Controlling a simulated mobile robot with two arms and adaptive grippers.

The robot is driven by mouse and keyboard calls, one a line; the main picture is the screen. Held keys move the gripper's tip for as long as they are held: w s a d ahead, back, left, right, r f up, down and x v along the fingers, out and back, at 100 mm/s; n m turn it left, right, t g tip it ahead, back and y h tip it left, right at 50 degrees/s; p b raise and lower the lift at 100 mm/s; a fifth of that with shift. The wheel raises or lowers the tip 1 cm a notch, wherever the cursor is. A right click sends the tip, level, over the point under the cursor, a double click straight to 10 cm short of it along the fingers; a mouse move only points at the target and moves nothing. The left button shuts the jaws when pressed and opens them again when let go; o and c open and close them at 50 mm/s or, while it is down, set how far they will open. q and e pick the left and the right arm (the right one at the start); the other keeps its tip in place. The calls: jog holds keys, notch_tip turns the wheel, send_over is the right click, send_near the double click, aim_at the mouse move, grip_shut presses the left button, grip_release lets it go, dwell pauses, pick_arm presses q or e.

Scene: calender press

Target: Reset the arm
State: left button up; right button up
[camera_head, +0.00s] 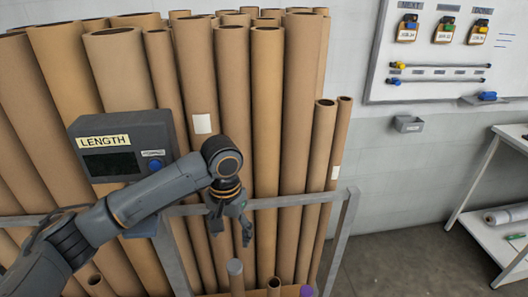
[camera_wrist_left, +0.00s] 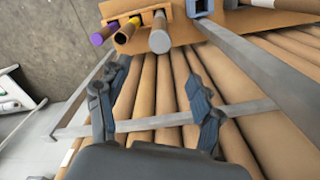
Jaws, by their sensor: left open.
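My right gripper is in neither view.
Tall cardboard tubes (camera_head: 268,110) lean behind a grey metal rail (camera_head: 300,200). A dark LENGTH box (camera_head: 122,148) stands in front of them, close to my left arm. A whiteboard (camera_head: 450,60) and a white shelf (camera_head: 478,228) are at the right, with bare floor (camera_head: 385,245) between.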

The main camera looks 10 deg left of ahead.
pick_arm(q)
jog(key=s+d+f+m+t+h, duration=0.2)
jog(key=s+d+f+h, duration=0.2)
jog(key=s+d+f, duration=0.6)
jog(key=s+a+f+n+t+y, duration=0.1)
jog(key=s+a+f+y, duration=0.15)
jog(key=s+a, duration=0.5)
jog(key=s+a+f+n+y, duration=0.1)
jog(key=s+a+f+n, duration=0.1)
jog(key=s+a+f, duration=0.4)
jog(key=s+a+f+b, duration=0.1)
jog(key=s+f+b, duration=0.1)
jog(key=f, duration=1.3)
jog(key=s+a+f+b, duration=0.1)
jog(key=s+f+b, duration=0.15)
jog(key=f, duration=1.25)
jog(key=s+a+f+g+b, duration=0.2)
jog(key=s+a+f+b, duration=0.1)
jog(key=s+f, duration=1.2)
jog(key=shift+s+f+m, duration=0.15)
jog(key=shift+f+m, duration=0.25)
jog(key=shift+f, duration=0.45)
